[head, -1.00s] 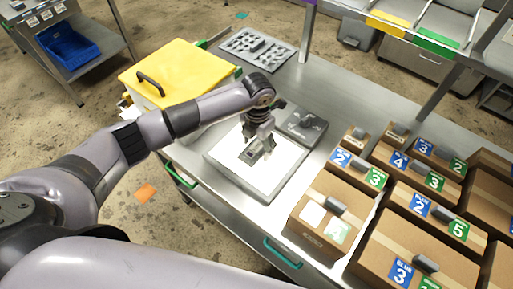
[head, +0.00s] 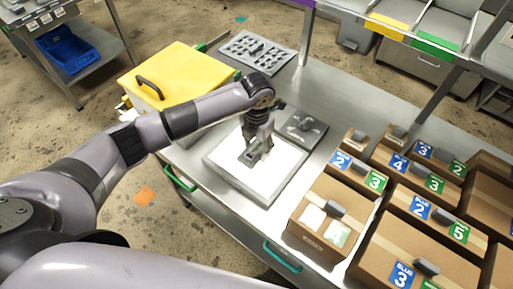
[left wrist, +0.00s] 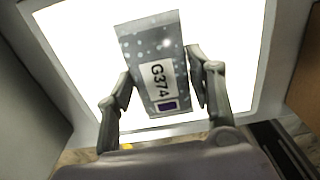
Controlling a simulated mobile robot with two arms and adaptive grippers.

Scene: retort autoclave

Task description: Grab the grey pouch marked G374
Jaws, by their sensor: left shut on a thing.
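The grey pouch marked G374 (left wrist: 163,62) shows in the left wrist view with its white label and a small dark blue square. I cannot tell whether the pouch touches the panel. My right gripper is not in view.
A yellow-lidded bin (head: 178,75) stands left of the panel. A grey plate with a raised part (head: 304,124) sits behind it. Several cardboard boxes (head: 325,220) with numbered labels crowd the right. A grey cutout tray (head: 257,50) lies at the back.

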